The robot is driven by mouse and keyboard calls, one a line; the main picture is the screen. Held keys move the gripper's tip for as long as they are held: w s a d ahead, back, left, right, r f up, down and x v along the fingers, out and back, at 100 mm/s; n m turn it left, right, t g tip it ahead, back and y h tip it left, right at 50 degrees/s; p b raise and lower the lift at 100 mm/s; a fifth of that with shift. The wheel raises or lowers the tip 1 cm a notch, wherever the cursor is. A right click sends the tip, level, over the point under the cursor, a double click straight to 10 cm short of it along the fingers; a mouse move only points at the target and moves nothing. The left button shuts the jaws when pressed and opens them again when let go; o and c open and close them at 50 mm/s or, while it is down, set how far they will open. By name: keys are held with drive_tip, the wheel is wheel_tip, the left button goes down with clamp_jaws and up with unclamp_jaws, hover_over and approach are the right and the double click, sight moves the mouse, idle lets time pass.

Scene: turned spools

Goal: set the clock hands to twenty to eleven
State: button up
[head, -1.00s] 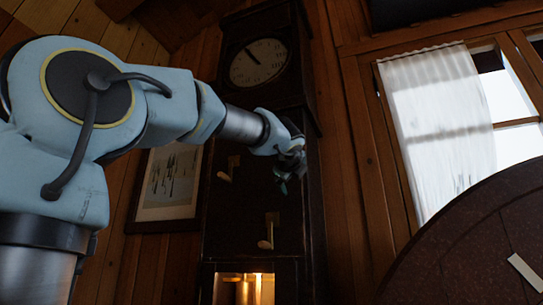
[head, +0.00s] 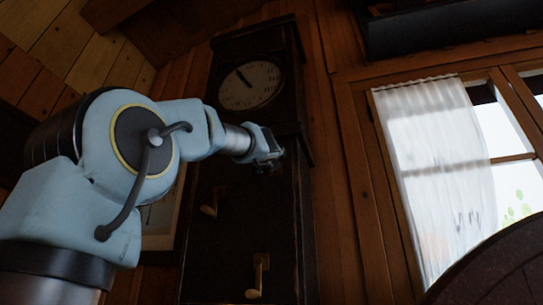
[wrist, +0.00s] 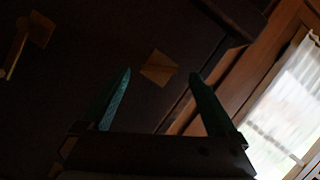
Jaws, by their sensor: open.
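The clock face (head: 262,88) is pale and round, high in a tall dark clock case (head: 232,240). A dark hand (head: 243,76) points to the upper left; I cannot make out a second hand separately. Two brass cranks show on the case front, an upper left one (head: 210,204) and a lower one (head: 258,276). My gripper (head: 277,157) is just below the face, at the right of the case front. In the wrist view my gripper (wrist: 160,74) has its green fingers apart, with a brass diamond-shaped plate (wrist: 158,67) seen between the tips. Another crank (wrist: 15,50) shows at the upper left.
A window with a white curtain (head: 435,165) is to the right of the clock. A dark round-edged piece (head: 500,265) fills the lower right. A framed picture (head: 160,222) is partly behind my arm. Wood-plank walls surround the clock.

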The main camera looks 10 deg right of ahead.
drive_tip(key=shift+p+x, duration=0.6)
drive_tip(key=shift+x, duration=0.5)
drive_tip(key=c, duration=1.4)
